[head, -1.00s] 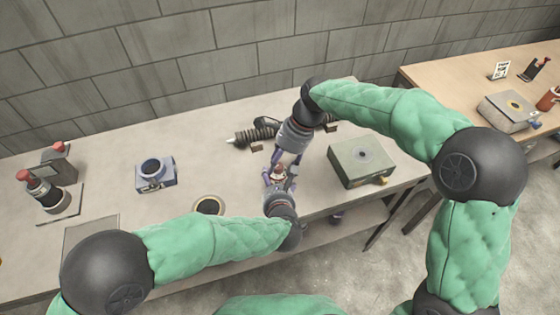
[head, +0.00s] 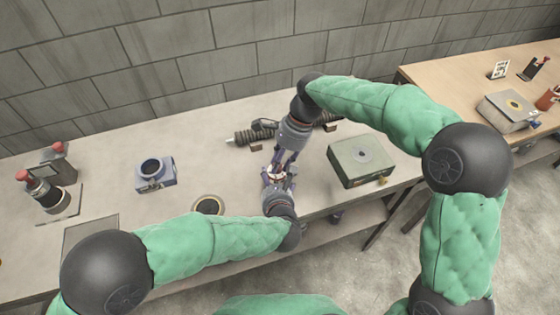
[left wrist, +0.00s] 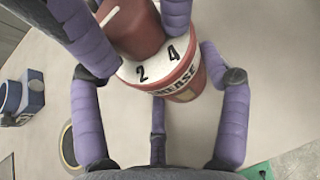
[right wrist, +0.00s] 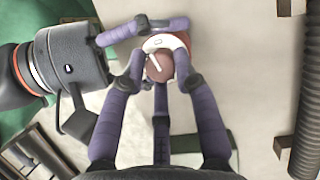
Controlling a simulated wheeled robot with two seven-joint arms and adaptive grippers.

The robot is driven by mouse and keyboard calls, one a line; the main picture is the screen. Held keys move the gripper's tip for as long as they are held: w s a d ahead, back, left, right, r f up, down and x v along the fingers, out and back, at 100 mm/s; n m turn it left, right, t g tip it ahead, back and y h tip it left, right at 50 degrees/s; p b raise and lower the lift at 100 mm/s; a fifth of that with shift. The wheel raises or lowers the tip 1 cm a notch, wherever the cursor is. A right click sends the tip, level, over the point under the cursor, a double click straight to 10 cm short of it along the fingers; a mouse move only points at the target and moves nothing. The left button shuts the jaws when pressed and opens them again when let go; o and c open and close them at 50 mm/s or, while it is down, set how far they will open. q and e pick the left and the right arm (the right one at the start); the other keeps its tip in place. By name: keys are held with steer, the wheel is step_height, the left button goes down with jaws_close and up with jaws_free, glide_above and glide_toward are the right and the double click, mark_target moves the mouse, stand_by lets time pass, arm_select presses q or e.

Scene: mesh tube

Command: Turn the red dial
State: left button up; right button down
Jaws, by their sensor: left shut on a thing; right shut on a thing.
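A red canister (left wrist: 185,88) has a white ring (left wrist: 160,70) marked 2 and 4 around its top, with partly visible lettering below. The dark red dial (right wrist: 159,66) with a white pointer line sits on top; it also shows in the left wrist view (left wrist: 128,28). My left gripper (head: 275,184) is shut on the canister body from the near side. My right gripper (head: 278,168) is shut on the dial from above, with its fingers (right wrist: 158,82) around the knob. In the head view the fingers largely hide the canister.
A ribbed dark tube (head: 254,134) lies behind the grippers. A grey-green box (head: 360,160) stands to the right and a blue-grey box with a round opening (head: 155,174) to the left. A round ringed hole (head: 208,205) is nearer. A red-capped device (head: 42,190) stands far left.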

arm_select(q)
steer(key=shift+s+d+f, duration=0.1)
steer(key=shift+d+f, duration=0.05)
steer(key=shift+d, duration=0.05)
arm_select(e)
steer(key=n, duration=0.1)
steer(key=n+g, duration=0.1)
steer(key=n, duration=0.1)
steer(key=n+h, duration=0.1)
steer(key=n, duration=0.1)
steer(key=shift+w+a+r+g, duration=0.1)
steer(key=shift+a+r+g, duration=0.05)
steer(key=shift+a+g, duration=0.2)
steer(key=shift+n+g+h, duration=0.25)
steer(key=shift+n+h, duration=0.55)
steer(key=shift+n, duration=1.4)
steer(key=c, duration=1)
jaws_free()
arm_select(q)
steer(key=shift+a, duration=0.1)
arm_select(e)
steer(key=shift+d, duration=0.1)
